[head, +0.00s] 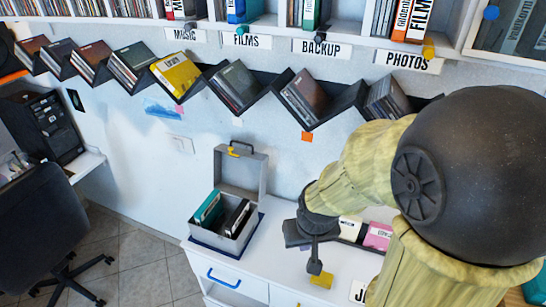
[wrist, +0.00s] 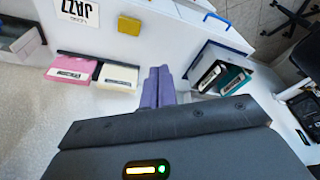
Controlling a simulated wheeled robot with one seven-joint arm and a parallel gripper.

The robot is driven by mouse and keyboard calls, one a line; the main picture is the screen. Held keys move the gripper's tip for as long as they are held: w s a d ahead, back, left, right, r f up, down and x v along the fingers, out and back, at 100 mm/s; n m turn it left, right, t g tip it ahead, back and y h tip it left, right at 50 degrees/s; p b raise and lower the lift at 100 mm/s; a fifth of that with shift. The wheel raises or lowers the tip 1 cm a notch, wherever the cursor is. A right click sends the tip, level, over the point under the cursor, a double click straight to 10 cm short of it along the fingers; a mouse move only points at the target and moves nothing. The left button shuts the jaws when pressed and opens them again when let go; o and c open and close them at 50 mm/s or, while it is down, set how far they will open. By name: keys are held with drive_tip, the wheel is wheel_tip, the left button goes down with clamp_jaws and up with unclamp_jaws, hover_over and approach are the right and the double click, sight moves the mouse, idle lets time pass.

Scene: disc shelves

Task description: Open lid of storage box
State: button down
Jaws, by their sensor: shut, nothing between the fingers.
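The grey storage box (head: 240,240) stands on the white cabinet top, with dark and teal cases inside. Its lid (head: 240,173) stands upright at the back, with a yellow latch (head: 233,152) at its top edge. The box is open. The box also shows in the wrist view (wrist: 243,60), with its cases visible; the lid is not clearly seen there. My gripper (head: 315,267) is to the right of the box, apart from it, over the cabinet. In the wrist view its purple fingers (wrist: 158,86) are together and hold nothing.
A zigzag shelf (head: 262,95) is on the wall above. A dark chair (head: 40,225) is at left.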

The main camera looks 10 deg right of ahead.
drive_tip(key=w+d+f+m+t+y+p, duration=0.1)
drive_tip(key=w+d+f+m+t+y, duration=0.1)
drive_tip(key=w, duration=0.9)
drive_tip(key=w+d+f+m+t+y+p, duration=0.1)
drive_tip(key=w+m+t+y, duration=0.4)
drive_tip(key=w, duration=0.6)
drive_tip(key=w+d+f+m+t+y+p, duration=0.1)
drive_tip(key=w+d+f+m+t+y, duration=0.2)
drive_tip(key=w, duration=0.9)
drive_tip(key=d+m, duration=0.1)
drive_tip(key=m, duration=0.2)
drive_tip(key=shift+d+f+t+y, duration=0.2)
drive_tip(key=shift+t+y, duration=0.1)
drive_tip(key=shift+y, duration=0.1)
drive_tip(key=shift+w+a, duration=0.1)
